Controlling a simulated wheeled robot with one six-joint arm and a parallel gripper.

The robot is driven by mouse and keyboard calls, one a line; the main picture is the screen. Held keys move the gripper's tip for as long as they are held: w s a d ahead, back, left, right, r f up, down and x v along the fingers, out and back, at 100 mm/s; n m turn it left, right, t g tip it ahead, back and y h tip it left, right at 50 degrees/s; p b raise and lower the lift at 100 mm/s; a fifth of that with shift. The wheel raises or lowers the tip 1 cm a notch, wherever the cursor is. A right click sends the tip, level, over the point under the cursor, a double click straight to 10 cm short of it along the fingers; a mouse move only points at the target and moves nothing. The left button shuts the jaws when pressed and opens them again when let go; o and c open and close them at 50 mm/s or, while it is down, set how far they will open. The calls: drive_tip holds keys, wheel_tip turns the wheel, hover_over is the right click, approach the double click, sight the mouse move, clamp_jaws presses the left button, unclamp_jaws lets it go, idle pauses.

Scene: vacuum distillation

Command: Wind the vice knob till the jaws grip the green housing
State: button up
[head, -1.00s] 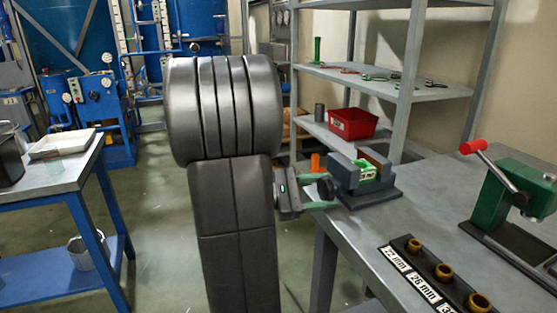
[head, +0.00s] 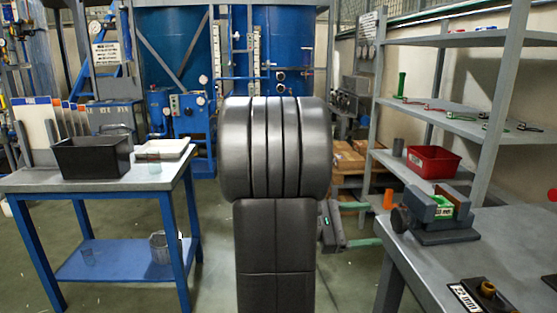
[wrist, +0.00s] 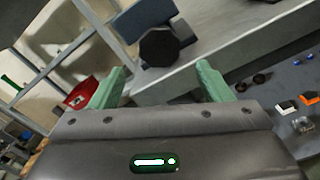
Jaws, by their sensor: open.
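The grey vice (head: 450,236) stands on the grey bench at the right of the head view. The green housing (head: 443,210) sits between its jaws; I cannot tell whether both jaws touch it. The dark vice knob (head: 398,220) is on the vice's left side. It also shows as a dark faceted knob (wrist: 160,47) in the wrist view. My gripper (head: 375,224) is open and empty, its green fingers spread one above the other, left of the knob and apart from it. In the wrist view the knob lies beyond and between my fingertips (wrist: 160,80).
The bench edge (head: 388,250) runs below the vice. A shelf unit with a red bin (head: 433,162) stands behind. An orange object (head: 388,199) shows beside the vice. A blue table (head: 110,180) with a black tray stands left; open floor lies between.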

sight(395, 222)
drive_tip(key=d, duration=0.3)
drive_tip(key=shift+w+d, duration=0.1)
drive_tip(key=shift+d, duration=0.2)
drive_tip(key=shift+r, duration=0.1)
drive_tip(key=shift+a, duration=0.25)
